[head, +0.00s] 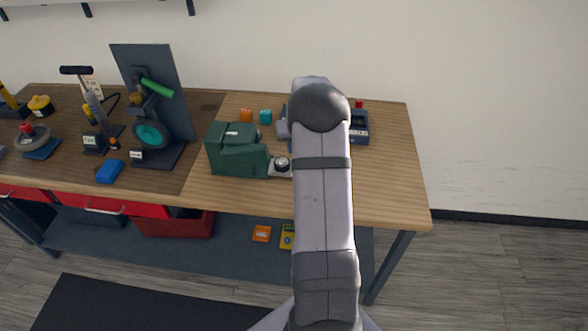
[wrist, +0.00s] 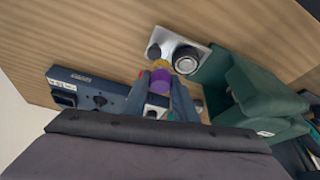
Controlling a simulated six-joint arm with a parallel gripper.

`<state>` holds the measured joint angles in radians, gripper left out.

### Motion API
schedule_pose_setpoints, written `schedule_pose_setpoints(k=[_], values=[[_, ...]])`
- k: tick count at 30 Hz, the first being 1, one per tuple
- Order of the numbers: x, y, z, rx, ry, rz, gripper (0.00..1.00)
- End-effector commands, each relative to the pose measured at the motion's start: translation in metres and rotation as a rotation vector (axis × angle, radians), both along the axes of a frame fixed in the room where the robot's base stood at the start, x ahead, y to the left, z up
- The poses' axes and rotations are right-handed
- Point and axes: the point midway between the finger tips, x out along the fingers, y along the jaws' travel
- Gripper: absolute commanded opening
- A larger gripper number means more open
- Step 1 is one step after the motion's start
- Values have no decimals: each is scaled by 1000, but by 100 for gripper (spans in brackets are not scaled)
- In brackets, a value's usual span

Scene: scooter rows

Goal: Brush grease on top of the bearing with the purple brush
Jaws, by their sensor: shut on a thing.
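The purple brush (wrist: 160,76) shows between the two fingers of my gripper (wrist: 158,87) in the wrist view, and the gripper is shut on it. The bearing (wrist: 187,57) is a dark round piece with a pale ring, on a silver plate (wrist: 171,38). It also shows in the head view (head: 282,164), just left of my arm. In the head view my arm hides the brush and most of my gripper.
A green machine body (wrist: 245,85) stands close beside the plate; it also shows in the head view (head: 233,150). A dark blue labelled unit (wrist: 92,90) lies on the other side. Orange (head: 246,115) and teal (head: 266,116) blocks stand behind. The bench's right end is clear.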

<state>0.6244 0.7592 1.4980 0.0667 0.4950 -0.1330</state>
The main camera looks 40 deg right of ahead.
Motion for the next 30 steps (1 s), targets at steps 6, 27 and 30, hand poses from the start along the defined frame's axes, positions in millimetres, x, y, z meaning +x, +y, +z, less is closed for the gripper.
schedule_pose_setpoints(k=[6, 27, 30], values=[[31, -6, 40, -2, -5, 145, 8], [27, 19, 49, -1, -2, 541, 8], [27, 19, 49, -1, -2, 545, 8]])
